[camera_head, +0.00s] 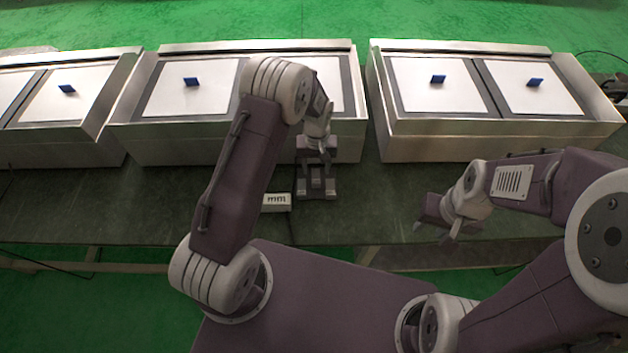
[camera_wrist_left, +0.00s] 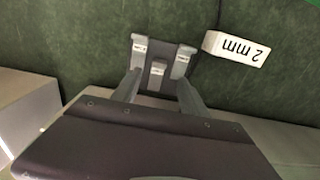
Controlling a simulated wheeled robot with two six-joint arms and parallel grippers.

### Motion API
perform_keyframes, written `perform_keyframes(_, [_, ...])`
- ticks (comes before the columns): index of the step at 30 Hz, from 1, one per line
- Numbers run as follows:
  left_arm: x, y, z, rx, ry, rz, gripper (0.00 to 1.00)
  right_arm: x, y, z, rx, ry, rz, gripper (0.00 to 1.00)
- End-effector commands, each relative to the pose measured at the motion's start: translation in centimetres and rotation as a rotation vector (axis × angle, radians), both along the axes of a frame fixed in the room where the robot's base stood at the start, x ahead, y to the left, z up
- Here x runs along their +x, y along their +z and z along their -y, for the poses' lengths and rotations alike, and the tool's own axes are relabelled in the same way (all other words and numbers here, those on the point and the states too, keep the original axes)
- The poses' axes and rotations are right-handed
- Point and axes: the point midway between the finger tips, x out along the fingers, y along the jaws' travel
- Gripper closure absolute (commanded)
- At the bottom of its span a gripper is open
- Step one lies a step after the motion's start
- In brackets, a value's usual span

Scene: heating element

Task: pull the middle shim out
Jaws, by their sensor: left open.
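A dark shim stand (camera_head: 317,189) sits on the green-topped table below my left gripper. In the left wrist view it is a dark block (camera_wrist_left: 160,50) holding three light grey labelled shims side by side: the left shim (camera_wrist_left: 139,50), the middle shim (camera_wrist_left: 157,71) and the right shim (camera_wrist_left: 182,62). The middle shim appears nearest the gripper; labels are too small to read. My left gripper (camera_head: 316,165) is over the stand, its fingers (camera_wrist_left: 158,88) open and apart on either side of the middle shim. My right gripper (camera_head: 437,228) is open and empty, to the right.
A white block (camera_wrist_left: 236,48) marked "2 mm" lies beside the stand; in the head view it is just left of it (camera_head: 277,203). Metal trays with white panels and blue handles (camera_head: 262,148) line the back. The table (camera_head: 385,195) right of the stand is clear.

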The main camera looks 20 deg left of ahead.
Motion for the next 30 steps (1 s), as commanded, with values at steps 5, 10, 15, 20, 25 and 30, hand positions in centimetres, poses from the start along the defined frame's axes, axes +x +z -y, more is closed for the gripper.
perform_keyframes(5, [0.0, -1.4, 0.0, 0.0, -0.001, 0.0, 0.49, 0.0, -0.1, 0.0, 0.0, 0.0, 0.0, 0.64])
perform_keyframes(10, [0.0, -5.0, 0.0, 0.0, 0.0, 0.0, 0.49, 0.0, -0.4, 0.0, 0.0, 0.0, 0.0, 0.64])
perform_keyframes(15, [0.0, -7.8, 0.0, 0.0, 0.0, 0.002, 0.49, 0.0, -0.5, 0.0, 0.0, 0.0, 0.0, 0.64])
perform_keyframes(20, [0.1, -8.8, 0.0, -0.001, 0.0, 0.004, 0.49, 0.0, -0.5, 0.0, 0.0, 0.0, 0.0, 0.64])
perform_keyframes(25, [0.1, -8.9, 0.0, -0.001, 0.0, 0.004, 0.49, 0.0, -0.5, 0.0, 0.0, 0.0, 0.0, 0.64])
perform_keyframes(30, [0.1, -8.9, 0.0, -0.001, 0.0, 0.004, 0.82, 0.0, -0.5, 0.0, 0.0, 0.0, 0.0, 0.64])
